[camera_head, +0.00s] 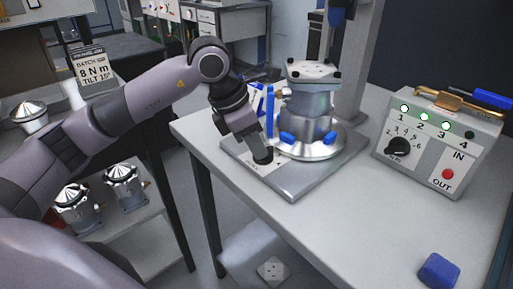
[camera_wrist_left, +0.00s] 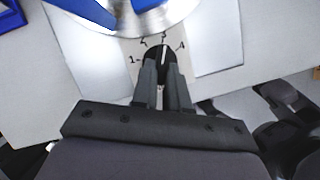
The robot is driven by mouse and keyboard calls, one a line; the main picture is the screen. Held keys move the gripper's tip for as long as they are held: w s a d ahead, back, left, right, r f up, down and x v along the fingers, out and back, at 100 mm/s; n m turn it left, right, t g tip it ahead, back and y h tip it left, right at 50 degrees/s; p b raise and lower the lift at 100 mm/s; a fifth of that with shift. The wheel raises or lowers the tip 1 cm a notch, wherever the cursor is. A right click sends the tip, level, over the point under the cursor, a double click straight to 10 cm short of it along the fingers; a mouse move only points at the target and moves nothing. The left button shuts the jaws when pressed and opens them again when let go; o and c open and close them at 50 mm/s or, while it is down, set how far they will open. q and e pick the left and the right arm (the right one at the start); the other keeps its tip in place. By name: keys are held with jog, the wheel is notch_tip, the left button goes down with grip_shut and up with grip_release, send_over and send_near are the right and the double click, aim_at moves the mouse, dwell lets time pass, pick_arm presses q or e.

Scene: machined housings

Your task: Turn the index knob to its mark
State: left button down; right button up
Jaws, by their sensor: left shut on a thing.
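The index knob (camera_wrist_left: 157,54) is black and round, with a white pointer line. It sits on a pale dial plate (camera_wrist_left: 133,47) marked 1 to 4, and the line points at or close to 3. My left gripper (camera_wrist_left: 161,85) is shut on the knob, its fingers covering the near part. In the head view the left gripper (camera_head: 263,156) reaches down to the front left of the fixture's metal base plate (camera_head: 300,182), and it hides most of the knob. My right gripper is not in view.
A silver housing (camera_head: 307,105) with blue clamps stands on the fixture, close to my left gripper. A grey control box (camera_head: 435,150) has a black selector, a red button and lamps; 1 to 3 look lit green, 4 dark. A blue block (camera_head: 438,271) lies at the front right.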

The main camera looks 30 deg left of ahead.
pick_arm(q)
jog(key=m, duration=0.2)
jog(key=m+g, duration=0.1)
jog(key=shift+w+a+f+m+h, duration=0.1)
jog(key=shift+w+a+m+h, duration=0.1)
jog(key=shift+m+h, duration=0.2)
jog(key=m+g, duration=0.1)
jog(key=m, duration=0.2)
jog(key=shift+w, duration=0.15)
jog(key=shift+w+m+g+p, duration=0.1)
jog(key=shift+m+g+p, duration=0.2)
jog(key=shift+m+g, duration=0.3)
jog(key=shift+m, duration=0.3)
jog(key=c, duration=1.1)
grip_release()
jog(key=shift+c, duration=0.2)
